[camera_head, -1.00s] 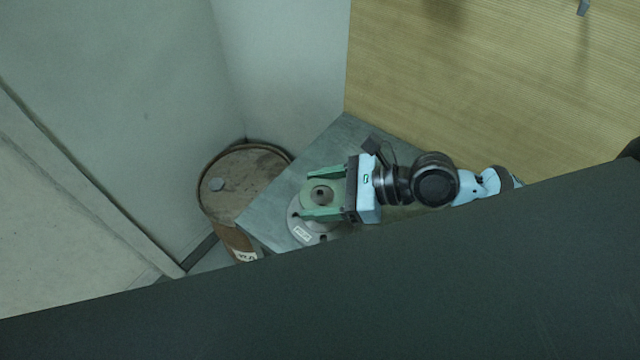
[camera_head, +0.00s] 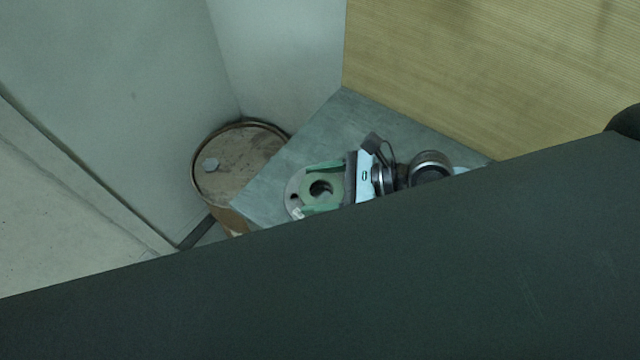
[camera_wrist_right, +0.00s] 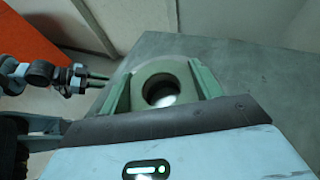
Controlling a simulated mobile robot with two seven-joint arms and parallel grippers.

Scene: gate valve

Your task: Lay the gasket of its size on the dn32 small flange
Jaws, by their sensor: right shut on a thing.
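My right gripper (camera_head: 322,186) is shut on a pale green ring gasket (camera_head: 336,191), with one green finger on each side of it. The gasket also shows flat between the fingers in the right wrist view (camera_wrist_right: 178,70). A grey round flange (camera_head: 292,186) with a bolt hole and a white label lies under the gasket and sticks out to its left. A dark opening shows through the gasket's hole. I cannot tell whether the gasket touches the flange. My left gripper (camera_wrist_right: 97,80) shows small in the right wrist view, its two fingers apart and empty.
The flange is on a grey-green table (camera_head: 365,115), whose top is clear behind the gripper. A rusty drum (camera_head: 240,165) stands left of the table. A large dark slab (camera_head: 400,270) covers the lower part of the head view and hides the table's near side.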

